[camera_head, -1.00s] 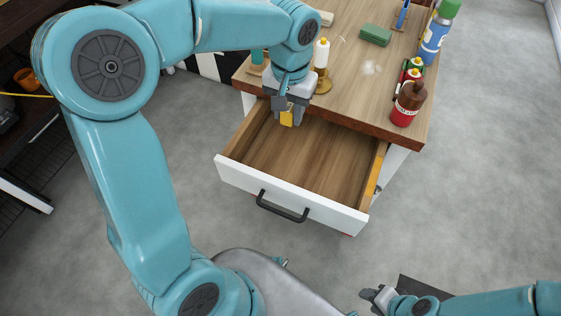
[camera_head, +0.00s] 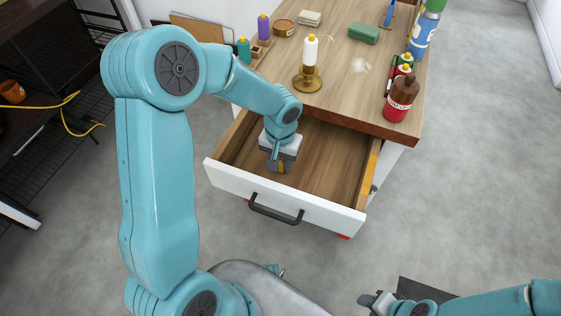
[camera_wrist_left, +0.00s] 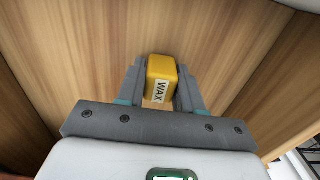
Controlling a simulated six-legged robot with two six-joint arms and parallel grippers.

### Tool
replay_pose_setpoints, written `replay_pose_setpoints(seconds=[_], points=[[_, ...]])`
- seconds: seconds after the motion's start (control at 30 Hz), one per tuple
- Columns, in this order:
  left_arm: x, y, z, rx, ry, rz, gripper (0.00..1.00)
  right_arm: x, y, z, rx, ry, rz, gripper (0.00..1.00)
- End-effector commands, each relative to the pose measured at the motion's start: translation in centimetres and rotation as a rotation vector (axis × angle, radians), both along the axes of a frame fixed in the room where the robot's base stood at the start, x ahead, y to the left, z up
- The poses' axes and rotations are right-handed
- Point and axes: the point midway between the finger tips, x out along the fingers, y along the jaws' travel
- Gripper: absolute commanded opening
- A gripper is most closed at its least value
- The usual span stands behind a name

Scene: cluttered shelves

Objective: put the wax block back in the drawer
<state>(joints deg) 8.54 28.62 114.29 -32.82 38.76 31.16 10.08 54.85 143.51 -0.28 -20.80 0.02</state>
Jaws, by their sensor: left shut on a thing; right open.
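The wax block (camera_wrist_left: 161,72) is yellow with a white "WAX" label, seen in the left wrist view between my left gripper's fingers. In the head view only a small yellow part of the block (camera_head: 282,168) shows. My left gripper (camera_head: 278,165) is shut on it and is down inside the open drawer. The drawer (camera_head: 326,166) has a wooden inside, a white front and a black handle (camera_head: 275,208). Its floor looks bare around the gripper. I cannot tell whether the block touches the floor. My right gripper (camera_head: 376,301) is open and empty at the bottom of the head view, away from the drawer.
Grey floor is free to the right. A dark shelf stands left.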

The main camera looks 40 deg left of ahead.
Motion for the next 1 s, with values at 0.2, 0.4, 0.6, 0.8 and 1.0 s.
replay_pose_setpoints(seconds=[0.2, 0.4, 0.6, 0.8, 1.0], points=[[0.0, 0.0, -0.7, -0.001, -0.001, 0.000, 0.02, 0.0, 0.0, -0.1, 0.000, 0.000, 0.000, 0.43], [0.0, 0.0, -1.2, -0.001, -0.001, 0.000, 0.02, 0.0, 0.0, -0.6, 0.000, 0.000, 0.000, 0.43], [0.0, 0.0, -1.0, -0.001, 0.000, 0.000, 0.61, 0.0, 0.0, -0.5, 0.000, 0.000, 0.000, 0.43], [0.0, 0.0, -0.9, 0.000, 0.000, 0.000, 0.61, 0.0, 0.0, -0.3, 0.000, 0.000, 0.000, 0.43], [0.1, 0.0, 1.8, 0.001, -0.006, 0.000, 0.61, 0.0, 0.0, 0.4, 0.000, 0.000, 0.000, 0.43]])
